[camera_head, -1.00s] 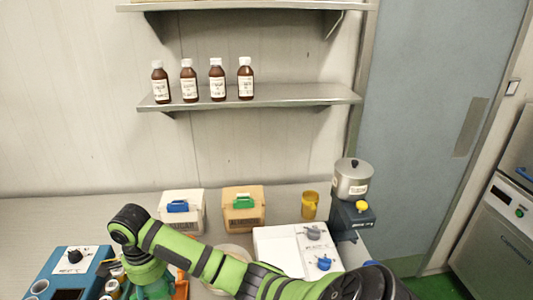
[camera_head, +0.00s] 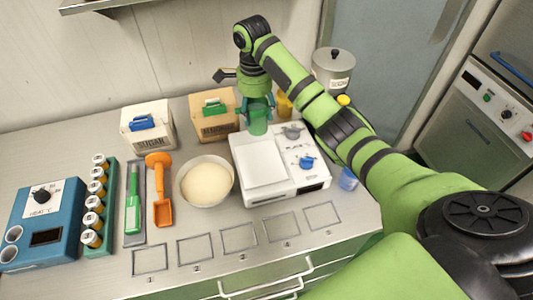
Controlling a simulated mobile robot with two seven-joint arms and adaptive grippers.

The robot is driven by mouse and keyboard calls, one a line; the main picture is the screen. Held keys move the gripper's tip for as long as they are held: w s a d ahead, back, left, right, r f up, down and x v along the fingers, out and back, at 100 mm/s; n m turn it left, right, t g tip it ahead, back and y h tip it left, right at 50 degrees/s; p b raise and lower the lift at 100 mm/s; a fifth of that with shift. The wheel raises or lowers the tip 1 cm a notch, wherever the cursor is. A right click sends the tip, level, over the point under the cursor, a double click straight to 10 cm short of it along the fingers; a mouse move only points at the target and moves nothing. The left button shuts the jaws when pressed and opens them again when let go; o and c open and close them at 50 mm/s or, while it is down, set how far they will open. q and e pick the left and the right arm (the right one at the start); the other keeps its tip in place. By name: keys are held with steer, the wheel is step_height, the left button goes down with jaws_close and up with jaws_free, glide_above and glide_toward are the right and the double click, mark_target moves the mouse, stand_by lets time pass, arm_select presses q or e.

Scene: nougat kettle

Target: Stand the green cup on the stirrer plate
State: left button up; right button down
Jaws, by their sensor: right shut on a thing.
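The green cup (camera_head: 258,126) is in my right gripper (camera_head: 258,105), which is shut on it and points down. The cup looks upright, at the back edge of the white stirrer plate (camera_head: 262,163). Whether it touches the plate or hangs just above it I cannot tell. The stirrer plate has a pale square top, a grey knob and a blue knob on its right side. The gripper and wrist hide the cup's upper part. My left gripper is not in view.
A yellow cup (camera_head: 284,105) stands close behind the stirrer plate. A metal pot (camera_head: 334,70) is at the back right. A sugar box (camera_head: 148,128) and a tan box (camera_head: 213,115) stand behind. A bowl (camera_head: 206,182) is just left of the plate. An orange scoop (camera_head: 159,190) lies farther left.

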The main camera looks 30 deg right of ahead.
steer(key=w+d+r+b, duration=0.2)
steer(key=w+d+r, duration=0.1)
steer(key=d+r, duration=0.1)
steer(key=s+a+f+p, duration=0.2)
steer(key=s+f, duration=0.1)
steer(key=s+a+f+p, duration=0.2)
steer(key=s+f, duration=0.1)
steer(key=s+a+f+p, duration=0.2)
steer(key=s+f, duration=0.1)
steer(key=shift+s+a, duration=0.25)
steer(key=shift+a, duration=0.15)
steer(key=shift+f, duration=0.55)
steer(key=shift+c, duration=1.8)
jaws_free()
steer(key=shift+f, duration=0.15)
